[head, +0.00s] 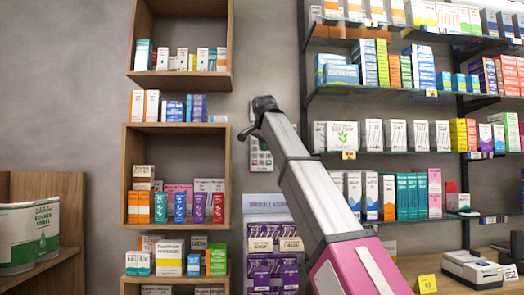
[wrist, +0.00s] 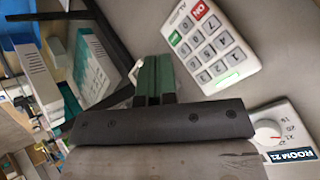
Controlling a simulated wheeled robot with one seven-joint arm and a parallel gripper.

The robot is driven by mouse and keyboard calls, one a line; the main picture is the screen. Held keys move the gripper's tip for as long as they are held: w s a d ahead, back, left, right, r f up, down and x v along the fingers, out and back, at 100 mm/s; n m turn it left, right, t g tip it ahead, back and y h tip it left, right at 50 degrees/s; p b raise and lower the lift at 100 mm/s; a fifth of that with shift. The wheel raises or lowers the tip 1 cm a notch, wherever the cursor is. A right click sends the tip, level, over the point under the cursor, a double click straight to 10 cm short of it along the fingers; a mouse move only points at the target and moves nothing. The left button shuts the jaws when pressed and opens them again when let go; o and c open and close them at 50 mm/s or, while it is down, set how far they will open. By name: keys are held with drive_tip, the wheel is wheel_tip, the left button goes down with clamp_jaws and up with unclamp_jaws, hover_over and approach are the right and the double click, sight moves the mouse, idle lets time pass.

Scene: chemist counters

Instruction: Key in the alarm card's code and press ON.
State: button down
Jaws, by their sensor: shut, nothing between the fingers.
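A white alarm keypad (wrist: 214,45) with grey number keys is on the wall, tilted in the wrist view. It has a red ON key (wrist: 199,10) and a green key (wrist: 175,38). In the head view the keypad (head: 260,160) is partly hidden behind my arm. My gripper (wrist: 153,60) is shut and empty, its green fingertips left of the keypad in the wrist view. Contact cannot be told. In the head view my gripper (head: 245,133) is at the wall by the keypad. A small card reading 952 (head: 510,272) lies at the right; I cannot tell whether it is the alarm card.
A dial unit (wrist: 275,130) marked ROOM 21 is below the keypad in the wrist view. Wooden shelves (head: 127,170) of boxes stand left of my arm, and glass shelves (head: 400,152) stand right. A card machine (head: 472,268) and yellow card (head: 427,284) are on the counter.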

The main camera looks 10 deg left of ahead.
drive_tip(key=shift+a+f+n, duration=0.2)
drive_tip(key=shift+f+n, duration=0.1)
drive_tip(key=shift+n, duration=0.2)
drive_tip(key=shift+w, duration=0.1)
drive_tip(key=w+a, duration=0.2)
drive_tip(key=w, duration=0.6)
drive_tip(key=shift+w+a, duration=0.15)
drive_tip(key=shift+w, duration=0.15)
idle(2.0)
drive_tip(key=shift+w, duration=0.25)
drive_tip(key=shift+w+a, duration=0.1)
drive_tip(key=shift+w, duration=0.2)
idle(0.7)
drive_tip(key=shift+s, duration=0.75)
drive_tip(key=shift+d, duration=0.2)
